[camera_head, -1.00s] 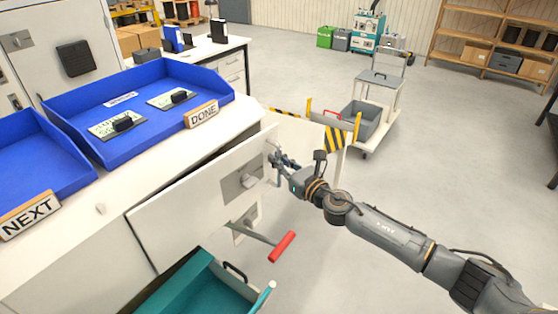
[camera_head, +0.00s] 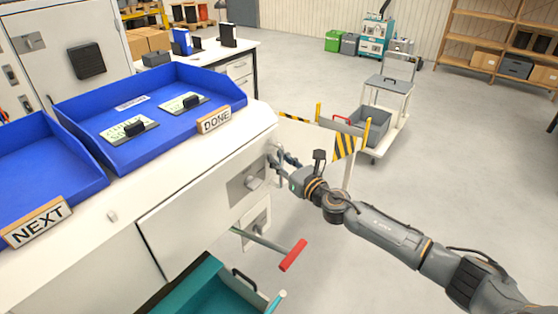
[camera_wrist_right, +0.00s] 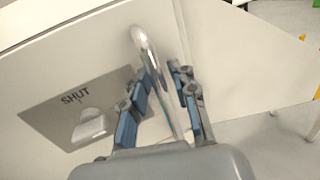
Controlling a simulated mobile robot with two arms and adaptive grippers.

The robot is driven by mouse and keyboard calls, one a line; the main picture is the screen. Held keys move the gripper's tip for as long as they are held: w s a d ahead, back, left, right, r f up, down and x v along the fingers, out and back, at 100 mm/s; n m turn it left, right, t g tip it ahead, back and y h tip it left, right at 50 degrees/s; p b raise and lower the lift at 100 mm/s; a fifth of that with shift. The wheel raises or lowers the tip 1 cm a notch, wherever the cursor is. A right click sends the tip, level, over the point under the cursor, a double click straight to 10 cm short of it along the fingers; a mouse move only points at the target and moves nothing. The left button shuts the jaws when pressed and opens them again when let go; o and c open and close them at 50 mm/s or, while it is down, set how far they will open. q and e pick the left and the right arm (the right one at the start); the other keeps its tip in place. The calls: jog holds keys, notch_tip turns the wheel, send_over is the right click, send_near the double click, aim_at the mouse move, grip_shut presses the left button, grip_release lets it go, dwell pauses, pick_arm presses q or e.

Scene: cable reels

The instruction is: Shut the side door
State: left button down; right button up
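The white side door (camera_head: 190,222) is on the front of the white bench, flush or nearly flush with it; I cannot tell if a thin gap is left. It bears a grey plate (camera_head: 246,187) with a knob (camera_head: 254,183); in the right wrist view the plate (camera_wrist_right: 55,112) reads "SHUT" above the knob (camera_wrist_right: 90,126). A chrome bar handle (camera_wrist_right: 150,55) stands near the door's edge. My right gripper (camera_head: 280,160) is at the handle; in the wrist view its blue-padded fingers (camera_wrist_right: 164,72) are apart, one on each side of the bar. My left gripper is out of view.
A red-handled lever (camera_head: 293,255) sticks out below the door, near my right arm. A teal open drawer (camera_head: 205,285) is at the bottom. Blue trays (camera_head: 150,95) stand on the bench top. A striped barrier (camera_head: 345,145) and a trolley (camera_head: 388,90) stand beyond the gripper.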

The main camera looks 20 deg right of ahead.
dwell(0.3)
jog(key=v, duration=1.2)
